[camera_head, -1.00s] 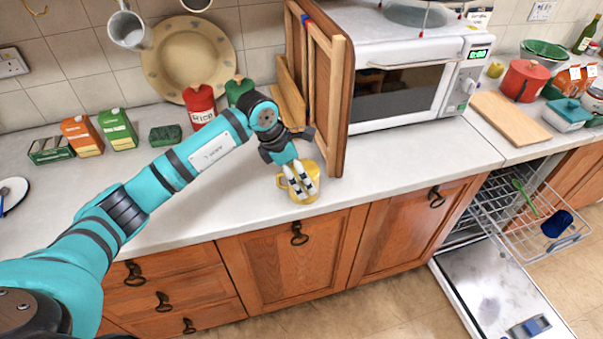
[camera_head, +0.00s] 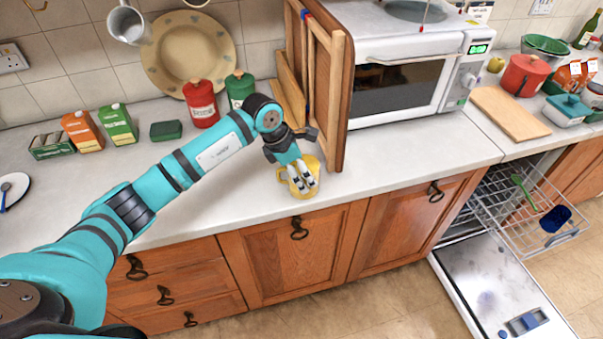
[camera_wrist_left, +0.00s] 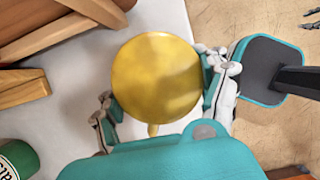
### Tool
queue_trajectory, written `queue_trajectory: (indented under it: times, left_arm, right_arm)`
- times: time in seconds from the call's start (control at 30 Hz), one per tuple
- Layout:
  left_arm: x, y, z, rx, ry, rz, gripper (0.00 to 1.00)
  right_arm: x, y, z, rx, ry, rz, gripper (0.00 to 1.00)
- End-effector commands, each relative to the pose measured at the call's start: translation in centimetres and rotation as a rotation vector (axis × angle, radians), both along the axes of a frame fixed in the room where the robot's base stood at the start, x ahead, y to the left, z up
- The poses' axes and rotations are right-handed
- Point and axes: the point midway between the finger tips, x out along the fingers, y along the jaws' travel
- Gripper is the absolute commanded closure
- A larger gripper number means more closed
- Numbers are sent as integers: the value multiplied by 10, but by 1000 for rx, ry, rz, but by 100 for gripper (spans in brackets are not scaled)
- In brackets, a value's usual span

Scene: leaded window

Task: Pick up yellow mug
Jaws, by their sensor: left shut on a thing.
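The yellow mug (camera_head: 297,188) is upright at the front of the white counter, left of the wooden rack, with its handle to the left. My left gripper (camera_head: 303,181) reaches down over it and is shut on it. In the left wrist view the mug (camera_wrist_left: 155,75) shows as a round yellow shape between the two fingers of my left gripper (camera_wrist_left: 162,95). I cannot tell whether its base is clear of the counter. Small grey parts at the upper right edge of the wrist view look like my right gripper (camera_wrist_left: 312,20), mostly cut off.
The wooden rack (camera_head: 327,95) stands close right of the mug, with the microwave (camera_head: 400,90) beyond. Red (camera_head: 201,105) and green (camera_head: 239,90) canisters stand behind. The dishwasher rack (camera_head: 525,215) is pulled out at right.

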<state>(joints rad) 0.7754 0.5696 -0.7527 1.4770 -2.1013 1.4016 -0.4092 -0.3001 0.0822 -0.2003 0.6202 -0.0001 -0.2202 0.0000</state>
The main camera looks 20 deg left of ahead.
Motion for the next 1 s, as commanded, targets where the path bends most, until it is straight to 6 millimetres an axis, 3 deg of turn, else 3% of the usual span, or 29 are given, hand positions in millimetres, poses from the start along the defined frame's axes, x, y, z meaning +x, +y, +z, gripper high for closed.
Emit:
queue_trajectory:
  times: [0.33,0.57,1.0]
  left_arm:
    - [2,0,6,-2,-5,0,72]
    - [2,0,34,0,-10,-2,72]
    - [-102,26,40,4,-3,-1,72]
  right_arm:
    - [0,2,-4,3,1,-1,61]
    - [0,4,-24,4,0,-2,61]
    - [0,4,-59,4,0,-2,61]
